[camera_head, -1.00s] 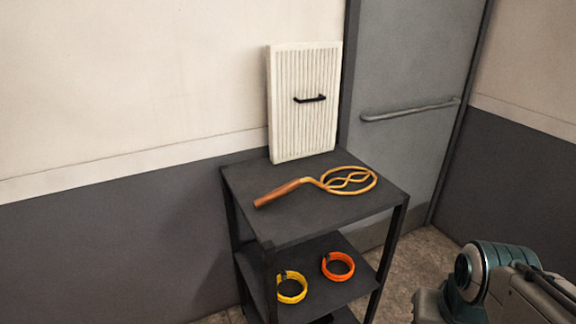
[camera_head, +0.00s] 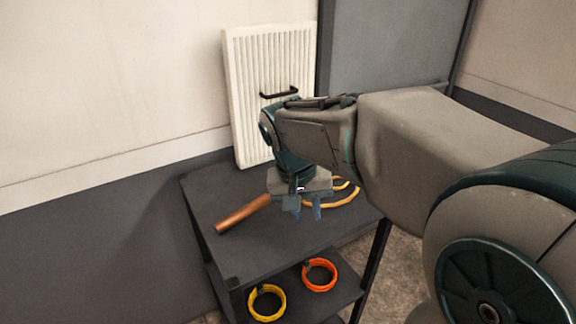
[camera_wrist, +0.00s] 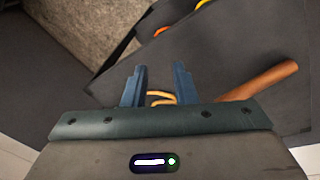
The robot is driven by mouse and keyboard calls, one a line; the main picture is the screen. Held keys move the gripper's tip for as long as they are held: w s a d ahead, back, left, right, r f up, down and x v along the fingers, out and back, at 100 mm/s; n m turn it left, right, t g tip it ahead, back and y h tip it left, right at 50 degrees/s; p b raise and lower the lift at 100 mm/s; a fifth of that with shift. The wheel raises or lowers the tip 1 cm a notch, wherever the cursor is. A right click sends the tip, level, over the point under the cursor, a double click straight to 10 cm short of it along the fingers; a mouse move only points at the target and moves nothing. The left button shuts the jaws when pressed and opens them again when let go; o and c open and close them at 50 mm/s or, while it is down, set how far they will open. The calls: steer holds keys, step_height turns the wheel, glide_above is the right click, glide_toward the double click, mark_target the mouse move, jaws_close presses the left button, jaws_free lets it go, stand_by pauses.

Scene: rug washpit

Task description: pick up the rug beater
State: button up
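The rug beater (camera_head: 243,214) lies flat on the top shelf of a dark stand (camera_head: 212,188). Its brown wooden handle points to the front left, and its looped tan head is at the right, partly hidden behind my gripper and arm. My gripper (camera_head: 304,212) is over the beater, fingers pointing down. In the wrist view the two blue fingers (camera_wrist: 160,88) are apart. Part of the loop shows between them and the handle (camera_wrist: 262,82) extends to the right. I cannot tell how far the fingertips are above the beater.
A white ribbed panel with a black handle (camera_head: 262,85) stands at the back of the stand, against the wall, close to my wrist. A yellow ring (camera_head: 266,303) and an orange ring (camera_head: 319,274) lie on the lower shelf. A grey door (camera_head: 395,45) is behind.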

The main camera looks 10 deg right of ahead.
steer(key=w+a+r+m+g+h+p, duration=0.1)
steer(key=w+a+m+h, duration=0.2)
steer(key=w, duration=0.6)
steer(key=w+a+m+g+h+p, duration=0.1)
steer(key=w+a+m+h, duration=0.2)
steer(key=w, duration=0.6)
steer(key=shift+y, duration=0.7)
steer(key=x, duration=0.7)
steer(key=shift+w+a+f+p, duration=0.15)
steer(key=shift+w+f+p, duration=0.1)
steer(key=shift+f+p, duration=0.2)
steer(key=shift+a+f+p+x, duration=0.15)
steer(key=shift+p+x, duration=0.2)
steer(key=shift+x, duration=1)
steer(key=shift+a+f+p+x, duration=0.1)
steer(key=shift+a+p+x, duration=0.2)
steer(key=shift+x, duration=1.1)
steer(key=shift+r, duration=0.1)
jaws_close()
